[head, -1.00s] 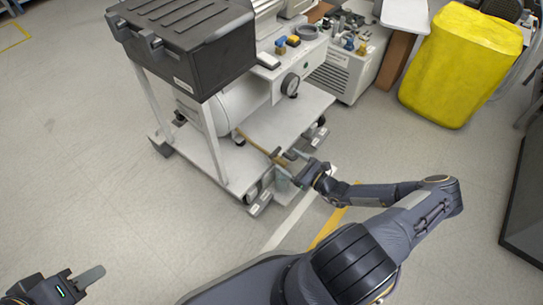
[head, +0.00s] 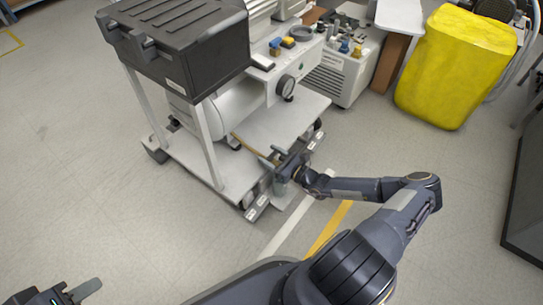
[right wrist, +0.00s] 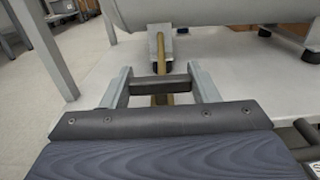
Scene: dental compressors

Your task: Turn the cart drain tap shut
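The cart drain tap has a brass pipe (right wrist: 160,60) running out from under the tank, with a dark crossbar handle (right wrist: 160,82) near its end. In the right wrist view my right gripper (right wrist: 162,88) has its two grey fingers apart, one at each end of the handle. I cannot tell whether they touch it. In the head view my right gripper (head: 279,162) is at the cart's front edge and partly hides the tap. My left gripper (head: 76,292) is at the bottom left corner, partly cut off and far from the cart.
The cart (head: 240,180) carries a white tank (head: 232,108) with a pressure gauge (head: 286,86) and a black box (head: 180,45) above. The floor at left is clear.

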